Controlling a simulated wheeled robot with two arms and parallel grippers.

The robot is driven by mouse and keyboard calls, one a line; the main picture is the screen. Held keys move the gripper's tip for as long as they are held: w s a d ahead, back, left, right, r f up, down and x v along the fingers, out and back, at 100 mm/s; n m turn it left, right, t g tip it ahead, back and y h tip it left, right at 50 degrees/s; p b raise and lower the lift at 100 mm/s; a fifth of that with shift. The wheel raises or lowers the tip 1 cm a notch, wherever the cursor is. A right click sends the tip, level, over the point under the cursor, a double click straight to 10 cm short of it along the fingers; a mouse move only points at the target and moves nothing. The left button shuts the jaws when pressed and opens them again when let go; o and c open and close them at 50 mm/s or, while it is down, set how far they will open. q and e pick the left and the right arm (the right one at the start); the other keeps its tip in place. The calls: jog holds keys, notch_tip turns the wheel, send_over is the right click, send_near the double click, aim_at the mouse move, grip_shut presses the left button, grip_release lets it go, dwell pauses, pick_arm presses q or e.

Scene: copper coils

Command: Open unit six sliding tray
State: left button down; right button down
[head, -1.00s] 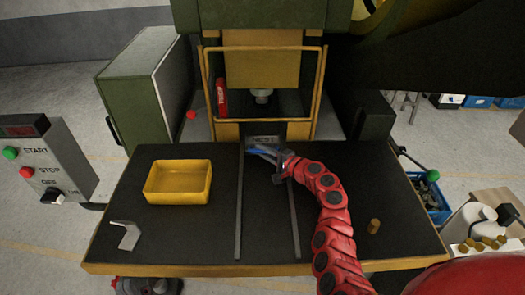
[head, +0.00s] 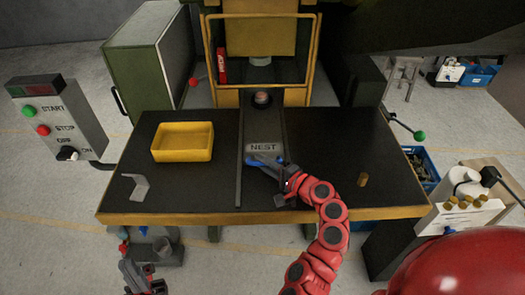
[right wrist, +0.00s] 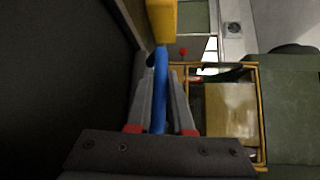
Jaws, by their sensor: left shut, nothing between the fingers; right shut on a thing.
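The sliding tray (head: 264,128) is a dark flat slide marked NEST, between rails on the press table. It sticks out of the press towards me. A small round dark piece (head: 262,97) sits on it near the press opening. At its front is a blue handle (head: 262,160), also seen in the right wrist view (right wrist: 160,85). My right gripper (head: 272,164) is shut on the handle; its fingers (right wrist: 160,110) lie on both sides of it. My left gripper (head: 145,274) is shut and empty, low at the left, below the table's front edge. No unit number is readable.
A yellow bin (head: 182,155) and a grey bent piece (head: 136,187) lie on the table's left. A small brown cylinder (head: 363,180) stands on the right. The yellow guard frame (head: 207,62) is behind.

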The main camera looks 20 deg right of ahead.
jog(key=shift+s+a+f, duration=0.1)
jog(key=shift+s+a, duration=0.1)
jog(key=shift+s, duration=0.5)
jog(key=shift+s+a+r, duration=0.1)
jog(key=shift+s+a, duration=0.15)
jog(key=shift+s, duration=0.5)
jog(key=shift+s+a+f, duration=0.1)
jog(key=shift+s+a, duration=0.1)
jog(key=shift+s, duration=0.5)
jog(key=c, duration=0.8)
grip_release()
jog(key=shift+s+d+b, duration=0.35)
jog(key=shift+s+b, duration=0.05)
jog(key=shift+b, duration=0.1)
jog(key=b+v, duration=0.5)
jog(key=v, duration=1.1)
jog(key=shift+b, duration=0.3)
jog(key=shift+s+r, duration=0.15)
jog(key=shift+r, duration=0.15)
